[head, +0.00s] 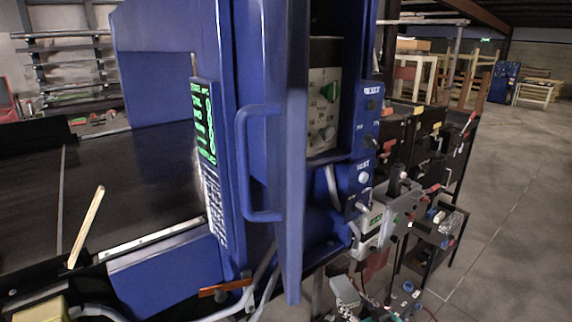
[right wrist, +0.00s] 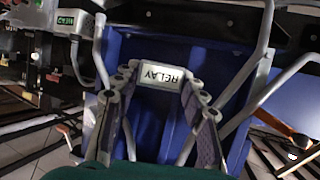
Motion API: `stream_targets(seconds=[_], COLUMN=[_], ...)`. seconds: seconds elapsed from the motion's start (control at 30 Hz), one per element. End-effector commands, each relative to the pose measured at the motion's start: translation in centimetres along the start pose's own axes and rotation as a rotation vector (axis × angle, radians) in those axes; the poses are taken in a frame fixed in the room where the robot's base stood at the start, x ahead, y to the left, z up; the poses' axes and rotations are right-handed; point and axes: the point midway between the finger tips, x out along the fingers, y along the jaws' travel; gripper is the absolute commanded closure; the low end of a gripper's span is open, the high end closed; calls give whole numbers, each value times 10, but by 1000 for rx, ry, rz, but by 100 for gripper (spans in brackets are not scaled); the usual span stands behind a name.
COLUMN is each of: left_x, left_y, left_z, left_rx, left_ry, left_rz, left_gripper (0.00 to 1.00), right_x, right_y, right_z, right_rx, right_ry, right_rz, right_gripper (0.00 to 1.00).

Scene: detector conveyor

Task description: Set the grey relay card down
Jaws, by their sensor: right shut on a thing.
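The grey relay card (right wrist: 160,75) is between the fingertips of my right gripper (right wrist: 160,88) in the right wrist view, with its RELAY label upside down. Both fingers close on its sides. Behind it is a blue surface; I cannot tell whether the card touches it. In the head view, the right gripper is hard to pick out among the clutter at the lower right. My left gripper is not in view.
The blue detector machine (head: 170,35) has a tall door with a handle (head: 246,170) at the centre. A dark conveyor (head: 130,185) runs in from the left. Crowded equipment stands right of the machine. Grey tubes (right wrist: 262,45) cross near the card. Open floor (head: 515,220) lies at right.

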Motion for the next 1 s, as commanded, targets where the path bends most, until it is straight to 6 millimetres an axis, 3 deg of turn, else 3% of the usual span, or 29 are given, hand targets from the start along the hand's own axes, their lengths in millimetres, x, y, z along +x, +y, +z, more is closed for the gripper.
stream_targets(seconds=[0.03,0.13,0.57,0.67,1.0], left_x=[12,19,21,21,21], left_y=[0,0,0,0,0], left_z=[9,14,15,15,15], left_rx=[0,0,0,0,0], left_ry=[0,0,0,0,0], left_rz=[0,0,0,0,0], left_gripper=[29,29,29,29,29], right_x=[6,9,11,14,33], right_y=[0,0,-4,-17,-98], right_z=[14,22,25,28,43], right_rx=[0,0,-6,-32,-199], right_ry=[0,0,-1,-2,1], right_rz=[0,0,-19,-83,-483], right_gripper=[88,88,88,88,88])
